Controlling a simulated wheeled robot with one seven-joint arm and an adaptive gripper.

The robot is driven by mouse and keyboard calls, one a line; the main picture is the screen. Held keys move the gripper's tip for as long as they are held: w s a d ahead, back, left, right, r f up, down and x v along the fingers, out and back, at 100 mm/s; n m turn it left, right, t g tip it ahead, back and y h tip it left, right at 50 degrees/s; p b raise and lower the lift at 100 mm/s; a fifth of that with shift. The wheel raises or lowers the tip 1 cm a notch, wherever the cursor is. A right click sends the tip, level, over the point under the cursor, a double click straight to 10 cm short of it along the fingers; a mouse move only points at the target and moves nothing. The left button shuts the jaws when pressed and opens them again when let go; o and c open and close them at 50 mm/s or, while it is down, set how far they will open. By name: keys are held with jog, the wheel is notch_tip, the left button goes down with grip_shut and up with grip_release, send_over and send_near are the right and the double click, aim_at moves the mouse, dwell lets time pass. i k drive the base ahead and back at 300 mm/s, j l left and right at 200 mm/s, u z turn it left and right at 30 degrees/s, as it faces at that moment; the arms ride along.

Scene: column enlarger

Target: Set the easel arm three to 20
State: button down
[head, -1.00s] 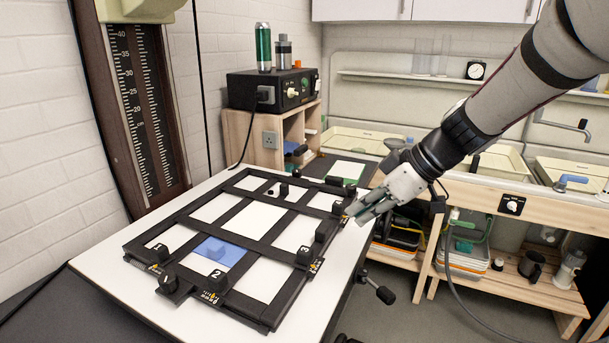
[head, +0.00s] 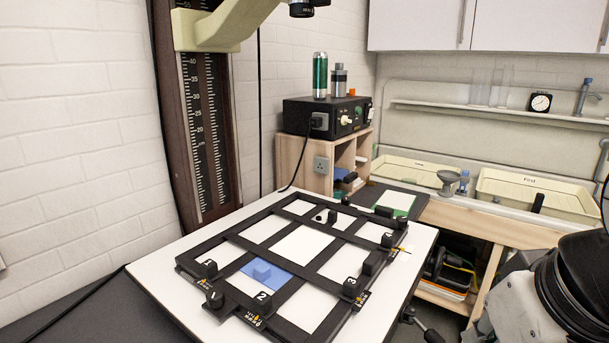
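The black easel (head: 286,289) lies on the white baseboard (head: 150,281), its bars crossing over white paper. The block marked 3 (head: 350,286) sits at the easel's right front edge, beside a small scale with yellow marks (head: 362,299). The scale's figures are too small to read, so I cannot tell the setting of arm three. A block marked 2 (head: 263,299) is at the front edge, and a block marked 1 (head: 213,298) is at the front left corner. My gripper is out of view; only thick links of my arm show at the lower right.
A blue piece (head: 262,272) lies in the easel's front left area. A black control box (head: 326,117) with a green can (head: 320,76) stands on a wooden shelf behind. The enlarger column (head: 203,130) rises at the left. Sink trays (head: 535,192) are at the right.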

aim_at(348, 291)
jog(key=i+u, duration=0.35)
jog(key=i+l+u, duration=0.1)
jog(key=u, duration=0.25)
